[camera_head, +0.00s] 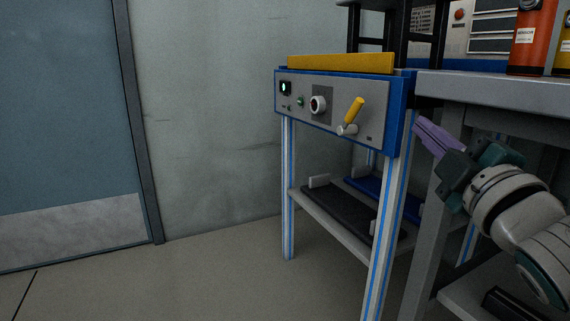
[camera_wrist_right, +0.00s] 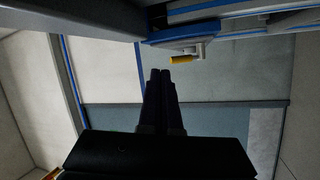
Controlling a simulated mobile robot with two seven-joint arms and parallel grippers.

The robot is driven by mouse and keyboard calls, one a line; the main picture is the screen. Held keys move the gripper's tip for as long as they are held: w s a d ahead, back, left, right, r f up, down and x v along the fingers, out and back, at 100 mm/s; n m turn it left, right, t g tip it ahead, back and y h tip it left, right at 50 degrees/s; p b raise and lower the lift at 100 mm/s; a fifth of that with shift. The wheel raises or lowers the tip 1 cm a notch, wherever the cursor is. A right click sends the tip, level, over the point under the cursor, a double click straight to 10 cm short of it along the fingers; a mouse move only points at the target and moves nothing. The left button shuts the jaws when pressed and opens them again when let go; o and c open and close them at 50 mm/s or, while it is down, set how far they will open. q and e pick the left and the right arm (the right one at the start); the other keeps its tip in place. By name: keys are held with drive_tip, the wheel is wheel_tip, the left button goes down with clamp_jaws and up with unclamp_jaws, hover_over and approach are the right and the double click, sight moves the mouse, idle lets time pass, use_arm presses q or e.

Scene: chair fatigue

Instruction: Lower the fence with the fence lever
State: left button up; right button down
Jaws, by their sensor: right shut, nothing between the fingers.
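The fence lever (camera_head: 353,114) has a yellow handle and a grey pivot on the front panel of the blue-framed machine. Its handle tilts up and to the right in the head view. The lever also shows in the right wrist view (camera_wrist_right: 184,59), beyond and right of the fingertips. The yellow fence (camera_head: 340,63) stands raised along the machine's top edge. My right gripper (camera_head: 420,127) is shut and empty, to the right of the lever and apart from it. It shows in the right wrist view (camera_wrist_right: 160,74) with its fingers together. My left gripper is not in view.
The panel (camera_head: 375,97) also carries a round dial (camera_head: 318,105) and a green-lit switch (camera_head: 286,87). A grey workbench (camera_head: 490,92) stands close on the right, beside my right arm. A lower shelf (camera_head: 335,235) holds dark and blue parts. The floor left of the machine is clear.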

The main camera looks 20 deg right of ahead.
use_arm(q)
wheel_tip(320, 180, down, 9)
drive_tip(key=b, duration=0.6)
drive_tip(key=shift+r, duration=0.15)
use_arm(e)
wheel_tip(320, 180, down, 6)
drive_tip(key=w+a+n+t+y, duration=0.1)
drive_tip(key=n+t+y, duration=0.1)
drive_tip(key=n, duration=0.2)
drive_tip(key=shift+a, duration=0.15)
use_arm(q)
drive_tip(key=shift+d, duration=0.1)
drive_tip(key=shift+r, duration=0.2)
use_arm(e)
drive_tip(key=shift+r, duration=0.15)
